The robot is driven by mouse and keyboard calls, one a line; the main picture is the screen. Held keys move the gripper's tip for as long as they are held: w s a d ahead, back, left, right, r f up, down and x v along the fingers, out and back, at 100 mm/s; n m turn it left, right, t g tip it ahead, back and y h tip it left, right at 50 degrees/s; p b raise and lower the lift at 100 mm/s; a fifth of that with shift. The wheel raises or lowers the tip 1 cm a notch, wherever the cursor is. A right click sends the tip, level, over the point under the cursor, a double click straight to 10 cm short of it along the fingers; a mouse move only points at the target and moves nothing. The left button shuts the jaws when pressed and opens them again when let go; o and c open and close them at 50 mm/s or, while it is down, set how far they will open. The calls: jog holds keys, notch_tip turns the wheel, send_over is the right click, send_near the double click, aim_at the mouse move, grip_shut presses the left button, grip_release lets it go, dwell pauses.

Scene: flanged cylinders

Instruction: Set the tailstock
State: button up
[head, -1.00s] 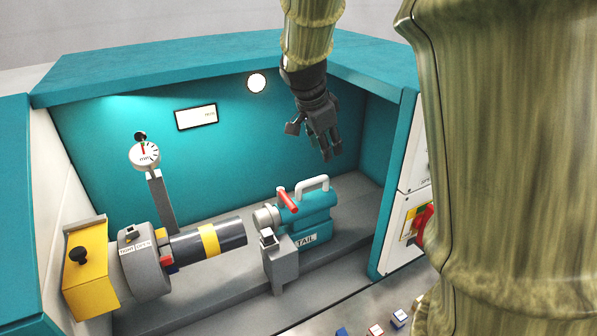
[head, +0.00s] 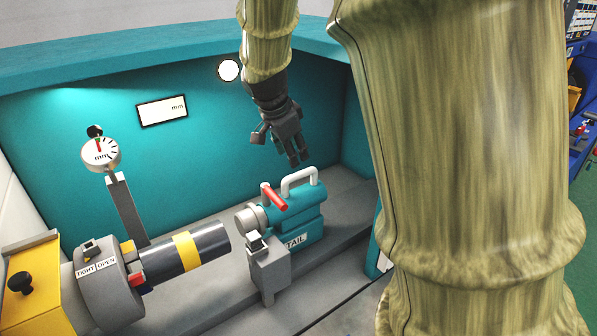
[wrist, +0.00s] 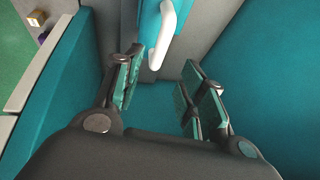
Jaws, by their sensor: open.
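The teal tailstock (head: 312,222), labelled TAIL, stands on the grey bed at the right of the machine bay. It has a white loop handle (head: 300,180) on top and a red lever (head: 274,197) at its left. My gripper (head: 298,162) is open and empty, pointing down just above the handle in the head view. In the wrist view the white handle (wrist: 170,30) shows beyond and between my open fingers (wrist: 160,88), apart from them. A dark cylinder (head: 208,245) with a yellow band is held in the grey chuck (head: 105,295), its free end short of the tailstock's nose.
A dial gauge (head: 101,153) stands on a grey post behind the cylinder. A grey block (head: 268,272) stands in front of the tailstock. The teal back wall (head: 190,180) and right side wall bound the bay. A yellow box (head: 32,285) is at far left.

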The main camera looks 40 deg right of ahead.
aim_at(300, 172)
jog(key=shift+p+x, duration=1)
jog(key=shift+x, duration=3.75)
grip_shut()
